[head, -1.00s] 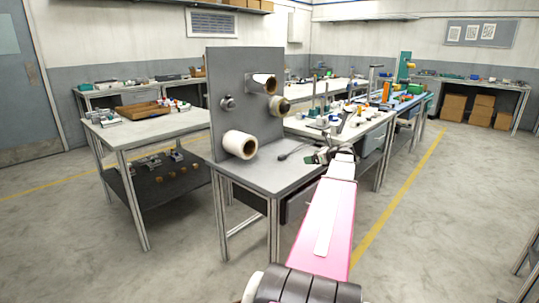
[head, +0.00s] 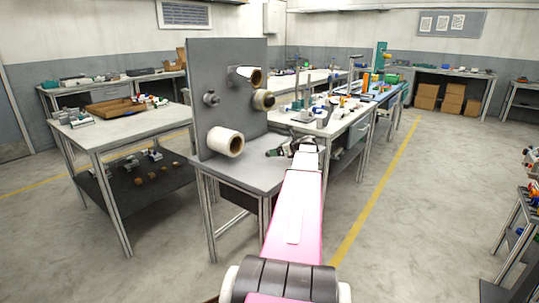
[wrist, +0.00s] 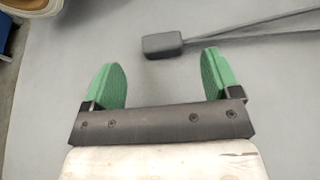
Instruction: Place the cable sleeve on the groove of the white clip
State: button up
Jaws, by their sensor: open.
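My gripper (wrist: 163,85) is open, its two green finger pads apart with nothing between them. In the wrist view, a dark grey block (wrist: 162,45) on the end of a thin dark cable (wrist: 240,31) lies on the grey tabletop, just beyond the fingertips and between their lines. It may be the cable sleeve; I cannot be sure. In the head view my gripper (head: 280,151) is over the grey table (head: 240,180) by the upright panel, and it hides the block there. I cannot make out the white clip with its groove in either view.
A grey upright panel (head: 204,60) on the table carries a white roll (head: 225,142) and other spindles. A side table (head: 90,145) with a wooden tray (head: 115,107) stands left. A cluttered workbench (head: 330,122) stands behind.

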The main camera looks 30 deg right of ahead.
jog(key=x, duration=0.4)
jog(key=shift+w+f, duration=0.3)
jog(key=c, duration=1.1)
jog(key=shift+r, duration=0.15)
